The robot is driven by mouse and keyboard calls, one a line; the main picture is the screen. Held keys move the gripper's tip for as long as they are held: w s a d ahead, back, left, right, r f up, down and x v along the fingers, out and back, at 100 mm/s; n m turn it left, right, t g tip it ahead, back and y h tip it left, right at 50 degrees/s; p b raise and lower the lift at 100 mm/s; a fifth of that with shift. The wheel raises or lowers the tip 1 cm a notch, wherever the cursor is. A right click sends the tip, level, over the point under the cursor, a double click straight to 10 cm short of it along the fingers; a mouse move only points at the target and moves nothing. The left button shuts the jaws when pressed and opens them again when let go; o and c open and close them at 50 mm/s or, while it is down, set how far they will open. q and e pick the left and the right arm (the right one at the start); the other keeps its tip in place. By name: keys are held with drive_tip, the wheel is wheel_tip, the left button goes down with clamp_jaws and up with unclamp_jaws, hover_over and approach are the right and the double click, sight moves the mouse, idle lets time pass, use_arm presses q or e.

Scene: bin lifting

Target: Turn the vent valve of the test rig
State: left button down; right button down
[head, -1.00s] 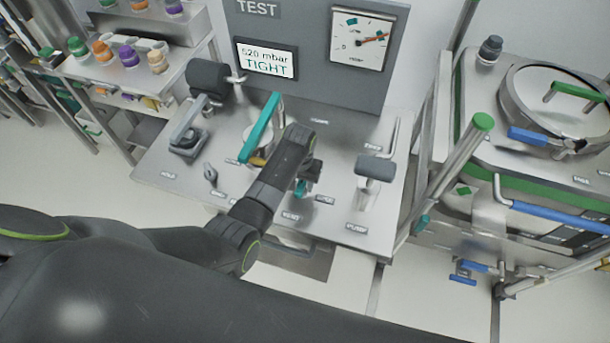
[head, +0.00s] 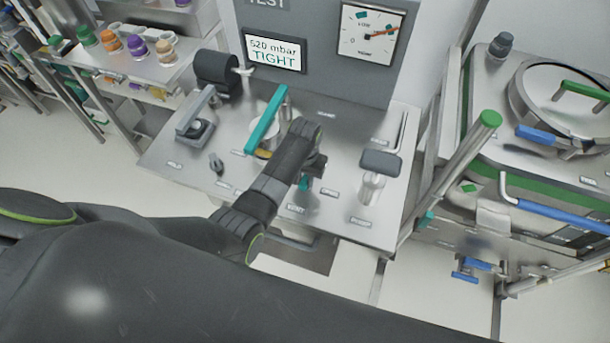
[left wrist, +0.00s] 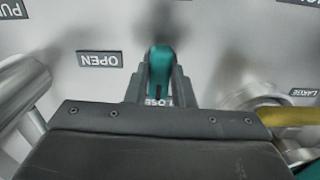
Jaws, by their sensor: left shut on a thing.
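The vent valve is a small teal handle (head: 305,184) on the steel deck of the test rig (head: 228,172), behind the VENT label. My left gripper (head: 308,176) reaches down to it from the left. In the left wrist view the gripper (left wrist: 160,88) is shut on the teal handle (left wrist: 160,62), with one dark finger on each side. An OPEN label (left wrist: 100,60) lies left of the handle, and a CLOSE label is partly hidden between the fingers. The rig's display (head: 273,53) reads 520 mbar TIGHT. My right gripper is not in view.
A long teal lever (head: 266,122) stands just left of my gripper. A grey-topped push handle (head: 380,163) stands to the right, and a grey clamp (head: 196,118) at the left. The dial gauge (head: 369,33) is behind. A green-capped post (head: 488,120) rises at the right.

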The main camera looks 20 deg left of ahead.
use_arm(q)
drive_tip(key=m, duration=0.4)
drive_tip(key=shift+w+m, duration=0.1)
drive_tip(key=shift+m, duration=0.2)
drive_tip(key=m, duration=0.4)
drive_tip(key=shift+m, duration=0.3)
drive_tip(key=m, duration=0.4)
drive_tip(key=shift+m, duration=2.1)
drive_tip(key=c, duration=1.2)
unclamp_jaws()
drive_tip(key=shift+d, duration=0.1)
drive_tip(key=shift+c, duration=0.2)
